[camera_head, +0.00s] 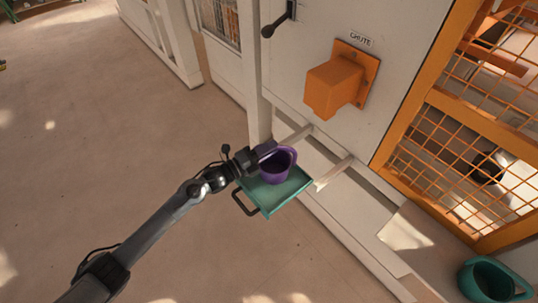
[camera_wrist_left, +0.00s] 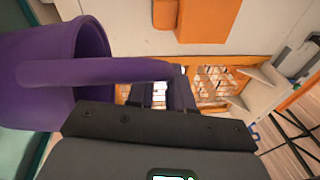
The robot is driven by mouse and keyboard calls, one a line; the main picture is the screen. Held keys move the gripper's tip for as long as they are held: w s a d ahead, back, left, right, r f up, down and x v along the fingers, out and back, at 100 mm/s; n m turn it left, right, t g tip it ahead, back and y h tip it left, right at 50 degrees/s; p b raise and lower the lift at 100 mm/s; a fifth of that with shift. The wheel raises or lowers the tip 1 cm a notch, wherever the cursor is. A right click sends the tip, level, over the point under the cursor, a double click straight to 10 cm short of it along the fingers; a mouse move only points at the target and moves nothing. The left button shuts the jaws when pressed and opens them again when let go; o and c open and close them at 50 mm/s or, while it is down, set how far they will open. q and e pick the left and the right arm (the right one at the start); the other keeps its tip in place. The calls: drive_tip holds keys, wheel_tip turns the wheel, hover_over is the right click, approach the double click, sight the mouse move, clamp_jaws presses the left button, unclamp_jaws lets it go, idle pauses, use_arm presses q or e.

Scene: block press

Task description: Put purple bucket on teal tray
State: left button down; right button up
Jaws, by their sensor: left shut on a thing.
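The purple bucket (camera_head: 278,168) is on or just above the teal tray (camera_head: 286,196); I cannot tell whether it touches the surface. The tray sticks out from the white machine on two pale rails and has a dark handle at its front. My left gripper (camera_head: 262,155) is shut on the bucket's handle, at the bucket's upper left side. In the left wrist view the purple bucket (camera_wrist_left: 60,70) fills the left, with its handle reaching into my gripper (camera_wrist_left: 165,92). The teal tray's edge (camera_wrist_left: 45,155) shows below it. My right gripper is not in view.
An orange chute (camera_head: 334,86) juts from the white panel above the tray. A teal bucket (camera_head: 488,280) stands at the lower right. An orange mesh frame (camera_head: 432,150) is at the right. Open floor lies to the left and in front.

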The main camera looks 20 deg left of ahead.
use_arm(q)
wheel_tip(320, 180, down, 3)
drive_tip(key=shift+r, duration=0.2)
drive_tip(key=shift+f+b, duration=0.2)
drive_tip(key=shift+b, duration=0.15)
drive_tip(key=c, duration=1)
unclamp_jaws()
